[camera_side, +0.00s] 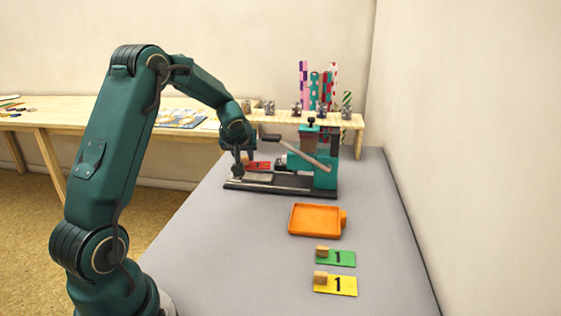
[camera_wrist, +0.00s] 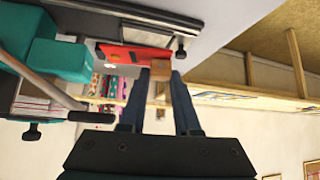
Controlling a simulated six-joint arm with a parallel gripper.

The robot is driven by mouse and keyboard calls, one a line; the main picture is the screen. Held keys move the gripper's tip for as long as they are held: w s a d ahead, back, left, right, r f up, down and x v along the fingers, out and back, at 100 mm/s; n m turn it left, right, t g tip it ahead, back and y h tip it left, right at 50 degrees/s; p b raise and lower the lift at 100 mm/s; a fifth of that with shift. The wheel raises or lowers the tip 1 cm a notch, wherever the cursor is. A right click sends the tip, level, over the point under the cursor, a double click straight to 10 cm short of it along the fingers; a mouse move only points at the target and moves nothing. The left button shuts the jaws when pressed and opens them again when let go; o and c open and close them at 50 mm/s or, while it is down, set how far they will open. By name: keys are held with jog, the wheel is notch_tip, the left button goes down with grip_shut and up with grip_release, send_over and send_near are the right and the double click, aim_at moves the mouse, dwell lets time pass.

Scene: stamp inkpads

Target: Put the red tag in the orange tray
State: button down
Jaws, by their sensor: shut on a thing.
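The red tag (camera_side: 260,165) with a dark number is at the stamping press, by the left part of its long black base (camera_side: 300,190). My gripper (camera_side: 243,166) is at the tag's left end. In the wrist view my gripper (camera_wrist: 160,78) is shut on the small wooden block (camera_wrist: 159,91) of the red tag (camera_wrist: 133,54). I cannot tell whether the tag touches the base. The orange tray (camera_side: 292,219) lies on the grey table in front of the press, and looks empty.
The teal press (camera_side: 325,172) with its lever stands right of the tag. A green tag (camera_side: 342,259) and a yellow tag (camera_side: 342,287), each with a wooden block, lie nearer than the tray. A wooden shelf (camera_side: 345,122) stands behind. The table's left front is clear.

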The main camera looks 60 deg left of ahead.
jog(key=d+r+m+t+h, duration=0.1)
jog(key=d+r+m, duration=0.1)
jog(key=d, duration=0.5)
send_over(306, 206)
jog(key=s+d, duration=0.2)
jog(key=s, duration=0.1)
jog(key=f, duration=0.6)
jog(key=shift+w+d+f, duration=0.2)
jog(key=shift+w+f, duration=0.05)
jog(key=shift+f, duration=2.15)
jog(key=shift+f, duration=0.15)
jog(key=c, duration=0.6)
grip_release()
